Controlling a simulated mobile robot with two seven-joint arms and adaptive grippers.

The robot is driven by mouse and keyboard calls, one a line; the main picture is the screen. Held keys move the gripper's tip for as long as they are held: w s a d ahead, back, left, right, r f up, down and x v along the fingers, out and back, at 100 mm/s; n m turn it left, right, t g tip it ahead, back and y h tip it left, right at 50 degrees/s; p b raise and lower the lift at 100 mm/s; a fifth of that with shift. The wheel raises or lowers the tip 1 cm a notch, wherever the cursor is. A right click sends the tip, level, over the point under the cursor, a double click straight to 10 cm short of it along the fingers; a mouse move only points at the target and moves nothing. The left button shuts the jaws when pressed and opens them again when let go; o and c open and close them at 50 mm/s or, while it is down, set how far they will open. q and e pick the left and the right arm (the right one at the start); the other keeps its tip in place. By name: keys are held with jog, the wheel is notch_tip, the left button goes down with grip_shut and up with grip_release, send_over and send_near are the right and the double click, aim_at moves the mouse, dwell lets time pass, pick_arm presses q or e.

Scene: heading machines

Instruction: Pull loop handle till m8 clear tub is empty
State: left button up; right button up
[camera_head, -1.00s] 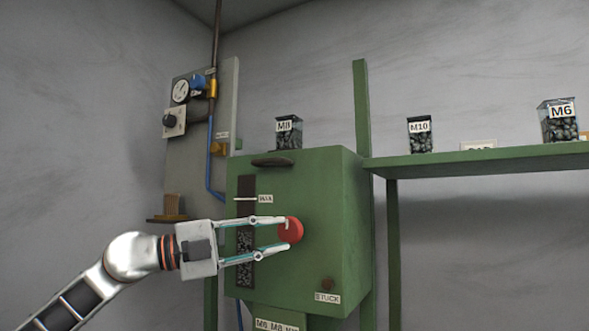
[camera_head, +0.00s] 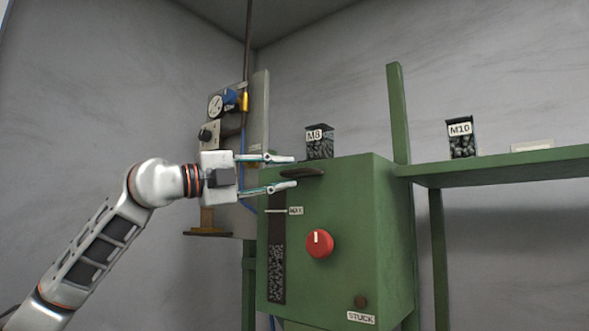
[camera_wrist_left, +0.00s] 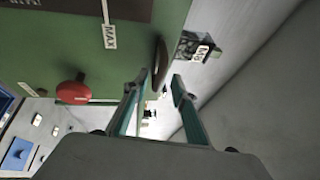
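The M8 clear tub (camera_head: 319,147) holds dark pieces and stands at the top of the green machine (camera_head: 350,205); it also shows in the left wrist view (camera_wrist_left: 196,47). A dark rounded piece that looks like a handle (camera_head: 306,173) juts from the machine's upper front edge, below the tub; the left wrist view shows it too (camera_wrist_left: 160,58). I cannot make out a clear loop shape. My left gripper (camera_head: 293,171) is open and empty, its fingertips by this dark piece in the head view. In the wrist view (camera_wrist_left: 160,76) the piece appears just beyond the fingertips. My right gripper is out of view.
A red knob (camera_head: 319,243) and a STUCK label (camera_head: 361,318) are on the machine's front. A dark window (camera_head: 277,260) with a MAX mark shows pieces inside. An M10 tub (camera_head: 461,138) stands on the green shelf (camera_head: 510,167). A gauge panel (camera_head: 228,130) is behind my gripper.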

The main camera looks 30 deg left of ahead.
aim_at(290, 172)
pick_arm(q)
jog(key=shift+p+x, duration=0.3)
jog(key=shift+x, duration=1.3)
jog(key=shift+c, duration=0.2)
grip_shut()
jog(key=s+b, duration=0.2)
jog(key=s, duration=0.4)
jog(key=shift+a, duration=0.15)
jog(key=shift+s+f, duration=0.1)
jog(key=shift+f, duration=0.05)
